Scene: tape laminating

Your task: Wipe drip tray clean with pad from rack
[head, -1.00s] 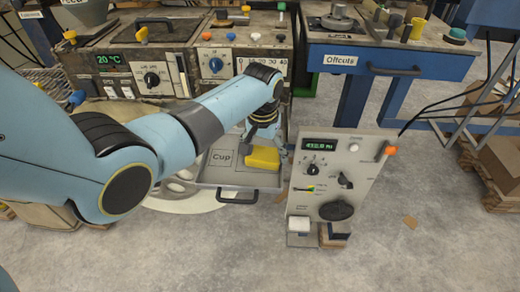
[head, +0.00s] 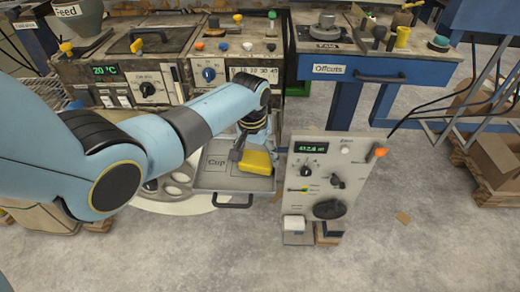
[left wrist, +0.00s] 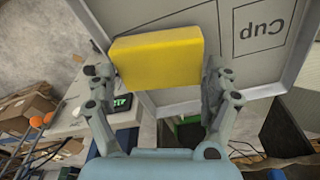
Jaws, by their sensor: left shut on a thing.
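The yellow pad (head: 256,163) is at the right side of the drip tray (head: 212,183), a grey shallow tray with a "Cup" outline and a dark front handle. My left gripper (head: 252,152) is shut on the pad from above. In the left wrist view the pad (left wrist: 158,57) sits between both fingers, over the tray (left wrist: 207,18) near its rim. I cannot tell whether the pad's underside touches the tray floor. My right gripper is not in view.
A grey control panel (head: 325,170) with knobs stands just right of the tray. The machine front with dials (head: 150,90) rises behind it. A round pale plate with holes (head: 172,208) lies left of the tray. Floor in front is clear.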

